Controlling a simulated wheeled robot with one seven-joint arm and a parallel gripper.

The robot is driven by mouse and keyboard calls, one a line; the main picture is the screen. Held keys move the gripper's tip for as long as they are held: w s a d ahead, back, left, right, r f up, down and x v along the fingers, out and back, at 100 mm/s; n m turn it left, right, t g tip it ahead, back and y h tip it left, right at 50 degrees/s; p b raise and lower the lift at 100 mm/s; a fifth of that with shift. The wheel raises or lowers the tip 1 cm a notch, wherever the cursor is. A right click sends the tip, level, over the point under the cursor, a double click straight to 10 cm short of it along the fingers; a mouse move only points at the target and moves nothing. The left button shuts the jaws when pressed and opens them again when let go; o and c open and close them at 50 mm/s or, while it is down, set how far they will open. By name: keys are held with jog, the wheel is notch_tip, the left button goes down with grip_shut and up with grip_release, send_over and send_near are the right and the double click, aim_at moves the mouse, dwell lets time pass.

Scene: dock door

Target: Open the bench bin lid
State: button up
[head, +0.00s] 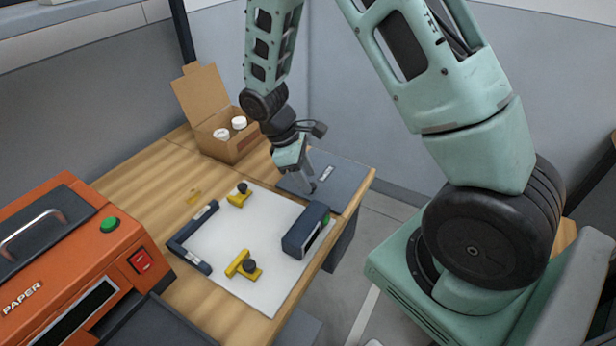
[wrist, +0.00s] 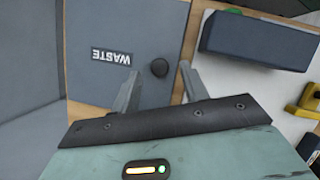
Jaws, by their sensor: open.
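The bench bin lid (head: 329,180) is a flat dark grey panel at the bench's far right corner. It lies level with the bench top and looks shut. In the wrist view the lid (wrist: 105,25) carries a WASTE label and a round black knob (wrist: 159,68). My gripper (head: 308,188) is over the lid's near left part. In the wrist view its two fingers (wrist: 158,85) are apart, with the knob between and just beyond their tips. I cannot tell whether they touch it. In the head view the gripper hides the knob.
A white board (head: 235,250) with yellow clamps and a dark block (head: 305,232) lies just in front of the lid. An open cardboard box (head: 228,140) with white-topped items stands behind left. An orange machine (head: 70,255) fills the bench's left. The bench edge is close on the right.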

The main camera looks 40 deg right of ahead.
jog(key=shift+x, duration=0.85)
